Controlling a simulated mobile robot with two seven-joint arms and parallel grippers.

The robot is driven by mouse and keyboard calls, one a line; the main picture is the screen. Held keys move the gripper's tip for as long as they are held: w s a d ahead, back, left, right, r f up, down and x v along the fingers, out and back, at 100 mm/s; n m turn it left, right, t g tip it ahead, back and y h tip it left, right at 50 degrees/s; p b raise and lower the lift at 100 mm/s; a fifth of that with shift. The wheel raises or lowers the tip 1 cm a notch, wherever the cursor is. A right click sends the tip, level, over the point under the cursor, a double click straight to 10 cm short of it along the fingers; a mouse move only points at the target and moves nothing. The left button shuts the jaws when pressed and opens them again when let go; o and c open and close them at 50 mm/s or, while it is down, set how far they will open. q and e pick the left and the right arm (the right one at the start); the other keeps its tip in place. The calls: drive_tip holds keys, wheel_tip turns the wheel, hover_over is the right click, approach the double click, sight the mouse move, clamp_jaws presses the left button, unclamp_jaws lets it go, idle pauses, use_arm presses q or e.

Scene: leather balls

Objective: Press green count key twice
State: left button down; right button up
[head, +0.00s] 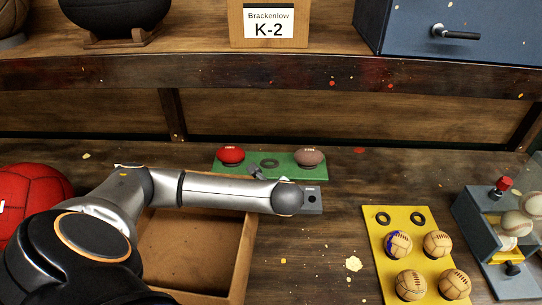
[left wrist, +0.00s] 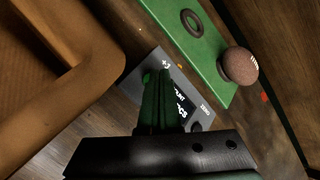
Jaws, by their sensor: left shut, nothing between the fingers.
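A small grey counter (head: 313,200) lies on the bench, mostly hidden behind my left wrist in the head view. In the left wrist view the counter (left wrist: 200,108) shows a dark display, a "+1" mark and a green count key (left wrist: 147,78). My left gripper (left wrist: 160,76) is shut and empty, with its dark fingers over the counter. Its tips are close beside the green key and cover part of the counter. I cannot tell whether they touch the key. In the head view the fingers are hidden by my own arm. My right gripper is not in view.
An open brown box (head: 243,262) stands under my left forearm. A green board (head: 290,172) with red and brown balls lies behind. A yellow board (head: 386,240) with several tan balls and a grey-blue device (head: 478,228) are right. Bench between counter and yellow board is mostly clear.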

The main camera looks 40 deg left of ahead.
use_arm(q)
drive_tip(key=shift+r, duration=0.25)
drive_tip(key=shift+r, duration=0.1)
drive_tip(key=shift+r+p, duration=0.4)
drive_tip(key=shift+r, duration=2.05)
